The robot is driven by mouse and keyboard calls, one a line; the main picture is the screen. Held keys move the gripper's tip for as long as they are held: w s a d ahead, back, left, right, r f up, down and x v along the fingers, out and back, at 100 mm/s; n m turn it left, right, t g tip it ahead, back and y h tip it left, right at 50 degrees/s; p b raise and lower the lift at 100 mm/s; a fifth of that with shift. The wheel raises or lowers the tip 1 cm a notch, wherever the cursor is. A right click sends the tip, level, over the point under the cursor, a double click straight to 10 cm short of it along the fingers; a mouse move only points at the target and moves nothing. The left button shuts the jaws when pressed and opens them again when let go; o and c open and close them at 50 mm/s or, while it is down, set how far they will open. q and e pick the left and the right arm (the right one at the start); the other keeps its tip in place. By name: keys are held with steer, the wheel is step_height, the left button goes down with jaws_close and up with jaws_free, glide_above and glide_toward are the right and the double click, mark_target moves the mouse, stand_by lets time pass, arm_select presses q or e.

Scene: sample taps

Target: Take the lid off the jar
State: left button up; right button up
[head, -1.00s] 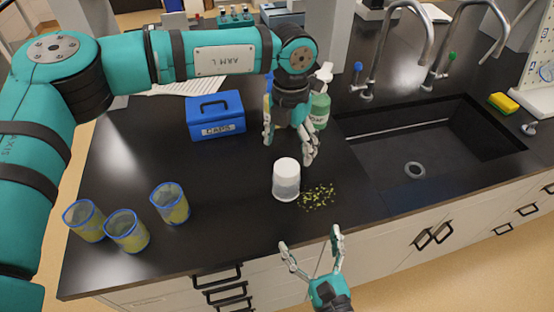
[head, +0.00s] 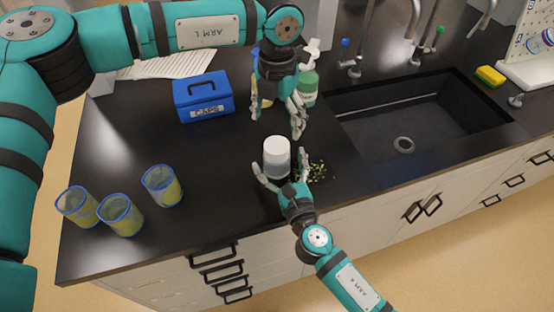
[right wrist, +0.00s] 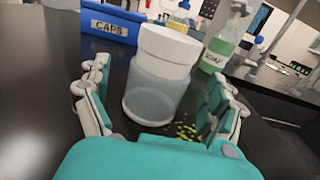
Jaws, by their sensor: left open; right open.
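The jar (head: 277,168) stands upright on the black counter, with the white lid (head: 276,146) on top. In the right wrist view the jar body (right wrist: 155,92) is translucent and the lid (right wrist: 170,45) sits on it. My right gripper (head: 279,172) is open at the front of the jar, with a finger toward each side; whether either finger touches it I cannot tell. It also shows in the right wrist view (right wrist: 160,100). My left gripper (head: 275,118) is open, pointing down above and behind the jar, apart from the lid.
A blue box marked CAPS (head: 203,97) stands behind left. Several blue-rimmed cups (head: 162,186) stand at the left. Yellow-green bits (head: 316,171) lie right of the jar. A green soap bottle (head: 308,88) stands behind; the sink (head: 420,120) is at the right.

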arm_select(q)
steer(key=shift+w+a+f, duration=0.1)
steer(key=shift+w, duration=0.1)
arm_select(e)
steer(key=shift+x, duration=1.35)
steer(key=shift+f, duration=0.1)
arm_select(q)
steer(key=shift+s, duration=0.1)
arm_select(e)
steer(key=shift+s, duration=0.15)
